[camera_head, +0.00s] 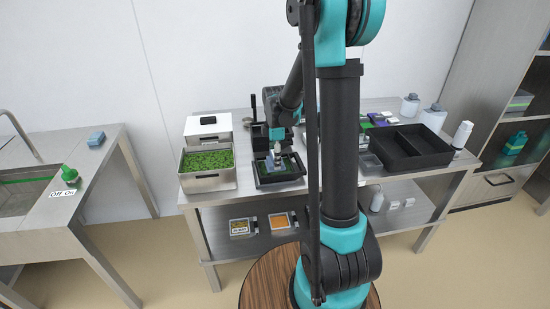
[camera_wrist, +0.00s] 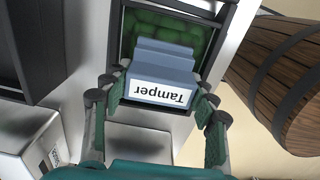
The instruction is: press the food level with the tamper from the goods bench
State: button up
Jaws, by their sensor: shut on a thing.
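The tamper (camera_wrist: 162,72) is a blue-grey block with a white label reading "Tamper". My gripper (camera_wrist: 158,98) is shut on it, one finger on each side of the labelled part. In the wrist view the tamper is over a dark-rimmed tray (camera_wrist: 224,45) of green food (camera_wrist: 178,28). I cannot tell whether it touches the food. In the head view my gripper (camera_head: 276,158) is above the black tray (camera_head: 262,184) on the steel bench, and green food shows around the tamper. The tamper's underside is hidden.
A steel pan of green food (camera_head: 206,160) stands left of the tray. A black divided bin (camera_head: 437,158) and white bottles (camera_head: 433,117) stand at the right. Packed trays (camera_head: 241,228) lie on the lower shelf. A sink bench (camera_head: 90,165) is at the left.

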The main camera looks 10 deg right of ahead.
jog(key=shift+f, duration=0.4)
dwell(1.3)
jog(key=shift+r, duration=3.8)
